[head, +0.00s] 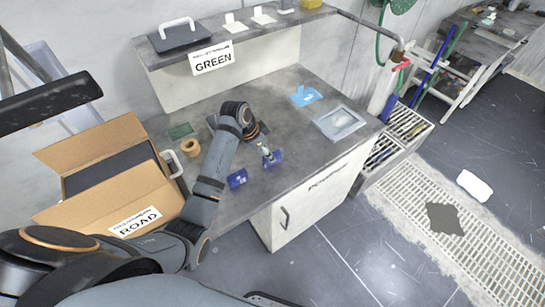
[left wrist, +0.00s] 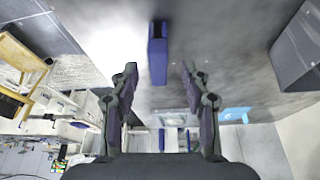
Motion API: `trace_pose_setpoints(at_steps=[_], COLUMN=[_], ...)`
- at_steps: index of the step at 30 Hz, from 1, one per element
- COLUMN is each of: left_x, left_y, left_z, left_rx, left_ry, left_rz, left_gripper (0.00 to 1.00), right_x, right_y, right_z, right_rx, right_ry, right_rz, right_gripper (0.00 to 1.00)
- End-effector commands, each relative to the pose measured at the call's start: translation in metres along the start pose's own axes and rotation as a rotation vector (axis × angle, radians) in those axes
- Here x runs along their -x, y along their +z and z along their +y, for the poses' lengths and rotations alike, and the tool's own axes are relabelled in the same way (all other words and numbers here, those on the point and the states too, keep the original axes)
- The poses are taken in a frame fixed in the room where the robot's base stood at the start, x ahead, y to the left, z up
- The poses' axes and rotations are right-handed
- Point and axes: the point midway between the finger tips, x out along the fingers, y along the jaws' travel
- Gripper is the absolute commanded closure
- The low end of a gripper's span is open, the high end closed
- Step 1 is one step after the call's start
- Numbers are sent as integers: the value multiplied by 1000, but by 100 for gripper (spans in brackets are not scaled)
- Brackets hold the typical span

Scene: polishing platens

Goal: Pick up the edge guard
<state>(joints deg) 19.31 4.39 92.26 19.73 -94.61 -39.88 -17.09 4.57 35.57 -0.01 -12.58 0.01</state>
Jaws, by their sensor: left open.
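A narrow dark blue piece, seemingly the edge guard (left wrist: 158,52), lies ahead of my left gripper (left wrist: 160,72) in the left wrist view. It is in line with the gap between the two fingers, which stand apart with nothing gripped. In the head view two small blue pieces lie on the grey bench, one near the front edge (head: 237,179) and one further right (head: 273,158); I cannot tell which is the edge guard. My left arm reaches over the bench from the left, and its wrist hides part of the top. My right gripper is in neither view.
An open cardboard box (head: 90,150) stands at the left of the bench (head: 290,115). A tan ring (head: 190,147), a light blue cloth (head: 305,96) and a shallow clear tray (head: 339,122) lie on it. A raised shelf (head: 235,37) runs along the back.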

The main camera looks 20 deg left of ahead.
Motion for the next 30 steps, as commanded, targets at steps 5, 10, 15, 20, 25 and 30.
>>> trace_pose_setpoints(at_steps=[5,10,15,20,25,30], left_x=[-20,-46,-52,-51,-51,-51], left_y=[-5,-5,-4,-4,-4,-4], left_z=[0,-1,-1,-1,-1,-1], left_rx=[2,2,0,0,1,1], left_ry=[5,2,0,0,0,0], left_rz=[-2,-1,0,0,0,0], left_gripper=[53,53,53,61,84,100], right_x=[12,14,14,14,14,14], right_y=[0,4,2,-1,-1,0], right_z=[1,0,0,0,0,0], right_rx=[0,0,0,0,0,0], right_ry=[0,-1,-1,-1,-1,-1], right_rz=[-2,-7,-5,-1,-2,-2], right_gripper=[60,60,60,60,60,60])
